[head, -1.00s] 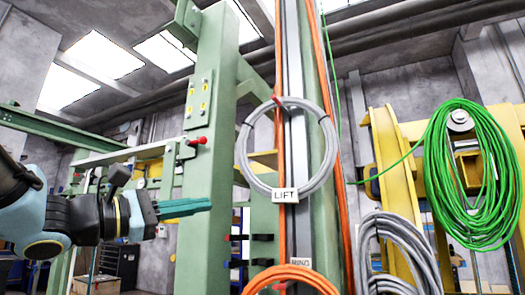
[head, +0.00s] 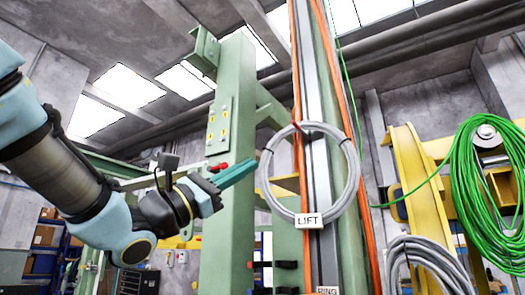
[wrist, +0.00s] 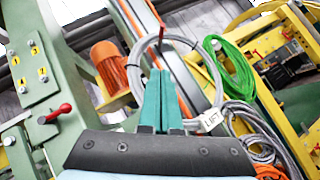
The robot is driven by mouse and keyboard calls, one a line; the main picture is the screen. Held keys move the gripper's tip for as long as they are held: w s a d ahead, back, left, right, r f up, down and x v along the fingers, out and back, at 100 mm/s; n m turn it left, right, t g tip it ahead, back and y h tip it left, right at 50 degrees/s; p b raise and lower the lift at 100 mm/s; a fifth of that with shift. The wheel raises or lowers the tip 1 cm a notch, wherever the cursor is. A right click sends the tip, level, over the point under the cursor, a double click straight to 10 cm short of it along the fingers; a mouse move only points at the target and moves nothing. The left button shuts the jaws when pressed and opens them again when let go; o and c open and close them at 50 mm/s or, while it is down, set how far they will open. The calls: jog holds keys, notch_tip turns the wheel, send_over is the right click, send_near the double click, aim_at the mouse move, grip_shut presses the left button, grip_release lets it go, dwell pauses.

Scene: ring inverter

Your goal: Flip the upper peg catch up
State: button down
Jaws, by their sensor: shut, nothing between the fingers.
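A grey cable ring (head: 350,185) with a "LIFT" tag (head: 308,220) hangs on the grey rail of the green post. A small red catch (head: 298,128) shows at the ring's top, on the upper peg; the peg itself is hard to make out. In the wrist view the red catch (wrist: 162,34) stands at the top of the ring (wrist: 138,62), beyond my fingertips. My gripper (head: 250,166) has teal fingers, pressed together and empty. It points up and right, left of the ring and apart from it. The fingers (wrist: 160,82) also show centrally in the wrist view.
A green column (head: 228,230) with a yellow-marked panel and a red-knobbed lever (wrist: 55,114) stands close beside my gripper. Orange cables run along the rail. A green cable coil (head: 490,190) and another grey coil (head: 425,262) hang at the right, by a yellow frame (head: 408,165).

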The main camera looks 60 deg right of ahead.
aim_at(296, 125)
jog(key=p+x, duration=0.5)
jog(key=x, duration=0.4)
jog(key=shift+a+r, duration=0.15)
jog(key=shift+a, duration=0.05)
jog(key=shift+s+d+r+p, duration=0.1)
jog(key=shift+s+r+p, duration=0.45)
jog(key=shift+r+p, duration=0.15)
jog(key=shift+s+d+r+p, duration=0.1)
jog(key=shift+s+r+p, duration=0.5)
jog(key=shift+r, duration=0.2)
